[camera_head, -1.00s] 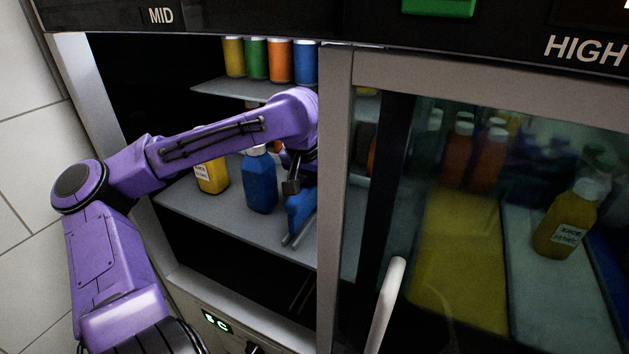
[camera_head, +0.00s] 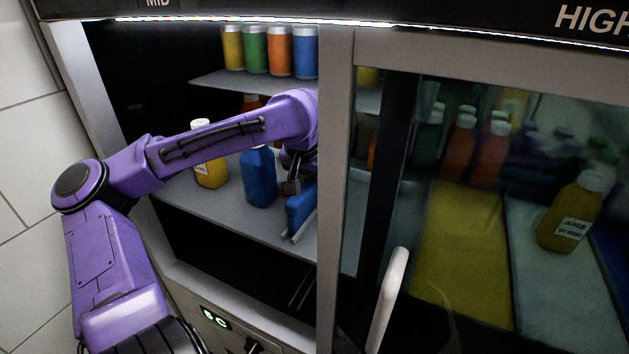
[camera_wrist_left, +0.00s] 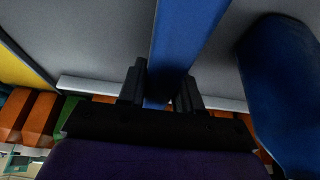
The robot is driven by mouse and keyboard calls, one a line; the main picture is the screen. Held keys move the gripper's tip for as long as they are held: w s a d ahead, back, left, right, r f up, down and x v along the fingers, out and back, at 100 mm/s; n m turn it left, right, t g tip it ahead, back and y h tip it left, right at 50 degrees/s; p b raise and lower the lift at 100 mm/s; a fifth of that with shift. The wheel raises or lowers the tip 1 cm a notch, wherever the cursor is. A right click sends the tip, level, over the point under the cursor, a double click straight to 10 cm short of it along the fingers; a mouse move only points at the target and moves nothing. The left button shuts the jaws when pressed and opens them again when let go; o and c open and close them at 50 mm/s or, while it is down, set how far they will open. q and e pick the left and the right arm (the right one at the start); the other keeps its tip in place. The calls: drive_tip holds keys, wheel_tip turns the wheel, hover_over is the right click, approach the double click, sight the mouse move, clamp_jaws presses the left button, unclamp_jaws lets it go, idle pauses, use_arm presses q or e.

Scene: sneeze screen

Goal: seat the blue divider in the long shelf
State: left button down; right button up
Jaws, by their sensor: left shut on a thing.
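The blue divider (camera_head: 301,206) is a flat upright panel at the right end of the opening, over the grey middle shelf (camera_head: 222,212). My left gripper (camera_head: 292,187) reaches in through the opening and is shut on the divider. In the left wrist view the divider (camera_wrist_left: 187,38) runs up between the two dark fingers (camera_wrist_left: 161,93). A pale strip (camera_wrist_left: 90,87) along the shelf crosses behind the fingers. Whether the divider's lower edge touches the shelf or sits in a slot cannot be told. My right gripper is not in view.
A blue bottle (camera_head: 259,178) stands close left of the divider, and a yellow bottle (camera_head: 209,168) farther left. Several capped bottles line the upper shelf (camera_head: 235,82). The metal post (camera_head: 336,210) and glass door with white handle (camera_head: 388,300) bound the right side.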

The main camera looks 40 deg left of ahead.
use_arm(q)
drive_tip(key=c, duration=0.7)
unclamp_jaws()
drive_tip(key=shift+p+v, duration=2.6)
drive_tip(key=shift+v, duration=0.75)
drive_tip(key=shift+r, duration=0.2)
drive_tip(key=shift+s, duration=0.1)
